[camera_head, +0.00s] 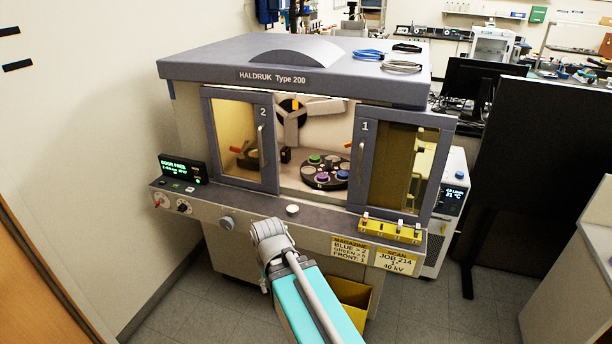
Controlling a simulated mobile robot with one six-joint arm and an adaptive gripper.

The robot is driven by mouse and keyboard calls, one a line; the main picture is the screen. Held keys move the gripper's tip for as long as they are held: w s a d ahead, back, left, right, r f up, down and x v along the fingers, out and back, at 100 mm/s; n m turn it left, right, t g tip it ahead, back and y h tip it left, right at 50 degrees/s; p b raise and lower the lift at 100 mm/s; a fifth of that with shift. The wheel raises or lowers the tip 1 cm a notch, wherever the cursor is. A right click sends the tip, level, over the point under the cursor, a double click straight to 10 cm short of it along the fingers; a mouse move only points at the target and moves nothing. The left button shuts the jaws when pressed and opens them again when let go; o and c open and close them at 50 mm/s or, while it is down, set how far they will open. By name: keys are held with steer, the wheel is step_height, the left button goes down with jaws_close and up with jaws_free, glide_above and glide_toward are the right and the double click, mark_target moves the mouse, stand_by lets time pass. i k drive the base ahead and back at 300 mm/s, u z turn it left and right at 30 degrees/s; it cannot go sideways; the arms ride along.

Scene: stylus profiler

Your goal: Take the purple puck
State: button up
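The purple puck (322,177) sits on a dark round carousel (311,184) inside the HALDRUK Type 200 machine (290,77), at the carousel's front. A green puck (315,159) is at the back of the carousel and a blue puck (342,174) at its right. Paler round pieces lie between them. The carousel shows through the gap between door 2 (219,145) and door 1 (365,170). My arm reaches up from the bottom edge to a grey joint in front of the machine. My gripper is not visible.
The front ledge carries a lit display (182,168), knobs, a pale button (292,209) and a yellow switch block (390,227). Cable coils (402,66) lie on top. A yellow bin (352,297) stands below. A dark panel (540,180) stands to the right.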

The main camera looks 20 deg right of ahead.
mark_target(321, 177)
steer(key=z, duration=0.15)
steer(key=i, duration=1)
steer(key=z, duration=0.75)
